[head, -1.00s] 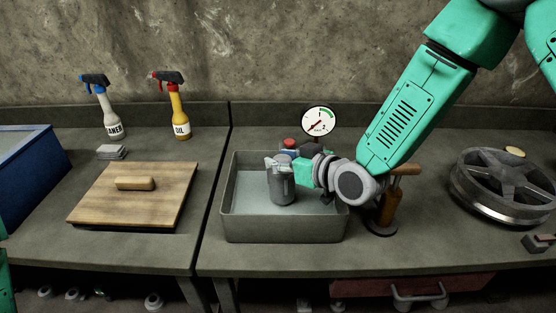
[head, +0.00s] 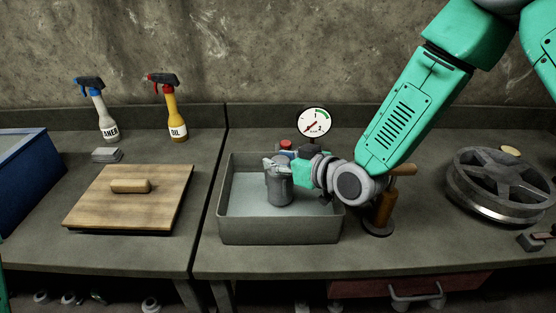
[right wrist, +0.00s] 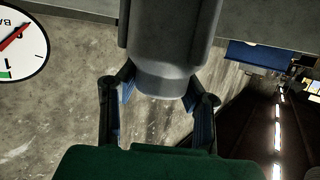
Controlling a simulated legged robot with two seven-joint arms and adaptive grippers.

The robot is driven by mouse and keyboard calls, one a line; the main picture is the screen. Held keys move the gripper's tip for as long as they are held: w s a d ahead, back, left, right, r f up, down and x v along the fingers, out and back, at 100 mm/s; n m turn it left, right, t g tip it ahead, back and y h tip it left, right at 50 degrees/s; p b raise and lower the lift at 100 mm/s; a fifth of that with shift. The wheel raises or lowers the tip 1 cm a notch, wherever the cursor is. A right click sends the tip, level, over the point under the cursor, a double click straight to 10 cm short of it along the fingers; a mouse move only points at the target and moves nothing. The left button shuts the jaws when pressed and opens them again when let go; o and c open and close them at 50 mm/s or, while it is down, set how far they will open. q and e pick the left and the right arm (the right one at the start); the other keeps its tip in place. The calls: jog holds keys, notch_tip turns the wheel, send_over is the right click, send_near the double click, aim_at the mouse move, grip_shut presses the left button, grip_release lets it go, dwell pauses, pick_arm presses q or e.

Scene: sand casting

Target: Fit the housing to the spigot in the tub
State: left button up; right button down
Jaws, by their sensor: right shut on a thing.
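The housing is a dark grey, roughly cylindrical metal body (head: 279,188), standing about upright inside the grey rectangular tub (head: 280,231). My right gripper (head: 277,164) reaches in from the right and is shut on the housing's upper part. In the right wrist view the housing (right wrist: 170,40) sits between the two blue-padded fingers (right wrist: 160,88). The spigot cannot be made out; the housing and gripper cover that part of the tub. Whether the housing's lower end touches anything in the tub cannot be told. My left gripper is out of view.
A round gauge (head: 314,122) and a red knob (head: 286,145) stand behind the tub. A wooden-handled tool (head: 384,208) stands close to its right, with a spoked wheel (head: 500,208) beyond. A wooden board with handle (head: 160,205) lies left; spray bottles (head: 174,115) stand behind.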

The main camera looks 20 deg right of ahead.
jog(key=shift+f+b, duration=1.2)
jog(key=shift+f, duration=0.4)
jog(key=c, duration=1)
grip_release()
jog(key=shift+r, duration=0.15)
notch_tip(320, 180, up, 10)
jog(key=shift+f, duration=0.2)
